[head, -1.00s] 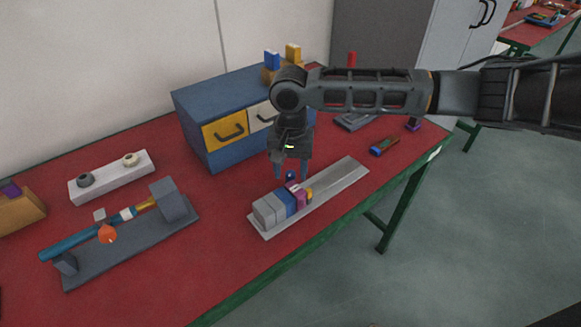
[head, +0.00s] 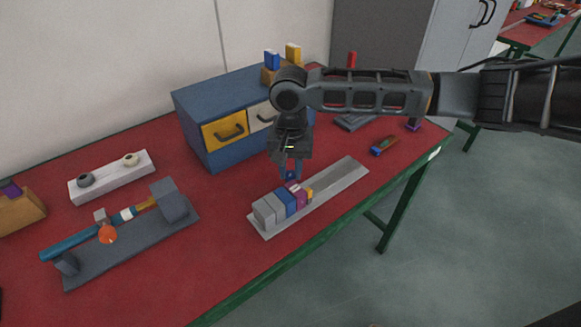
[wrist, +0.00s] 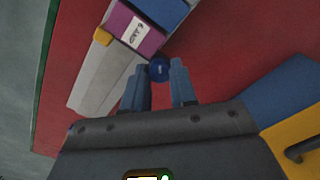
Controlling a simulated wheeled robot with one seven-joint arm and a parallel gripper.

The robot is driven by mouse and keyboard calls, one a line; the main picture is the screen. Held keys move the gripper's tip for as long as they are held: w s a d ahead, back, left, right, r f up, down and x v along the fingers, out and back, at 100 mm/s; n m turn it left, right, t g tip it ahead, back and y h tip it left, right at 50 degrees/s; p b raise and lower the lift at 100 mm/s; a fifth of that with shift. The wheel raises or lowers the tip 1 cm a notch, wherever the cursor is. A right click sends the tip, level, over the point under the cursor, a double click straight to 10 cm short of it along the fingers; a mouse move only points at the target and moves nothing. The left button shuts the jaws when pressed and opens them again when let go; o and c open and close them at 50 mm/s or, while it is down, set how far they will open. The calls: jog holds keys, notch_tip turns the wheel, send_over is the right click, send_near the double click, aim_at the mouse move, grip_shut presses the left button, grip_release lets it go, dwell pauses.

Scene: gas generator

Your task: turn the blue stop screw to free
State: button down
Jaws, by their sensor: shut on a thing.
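The blue stop screw (wrist: 159,70) is a round knob at the side of a row of blocks on a grey rail (head: 338,182). My gripper (wrist: 159,74) points down at it, with one fingertip on each side of the knob, shut on it. In the head view my gripper (head: 291,170) stands just behind the block row, and its fingers cover part of the screw. The row has grey blocks (head: 265,211), a blue block (head: 286,201), a purple block (head: 298,194) with a white label, and a small yellow piece (wrist: 103,36).
A blue drawer cabinet (head: 195,136) stands behind my gripper. A dark fixture with a blue rod (head: 70,246) and a white block with two knobs (head: 112,178) lie left. A small red-blue tool (head: 384,145) lies right. The red table is clear in front of the rail.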

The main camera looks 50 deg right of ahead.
aim_at(290, 173)
jog(key=n+p, duration=0.2)
jog(key=n, duration=0.2)
jog(key=shift+r, duration=0.1)
jog(key=n+p, duration=0.1)
jog(key=n, duration=0.3)
jog(key=shift+n, duration=0.3)
dwell(0.3)
jog(key=c, duration=0.9)
grip_release()
jog(key=shift+r+b, duration=0.3)
jog(key=shift+r, duration=3.5)
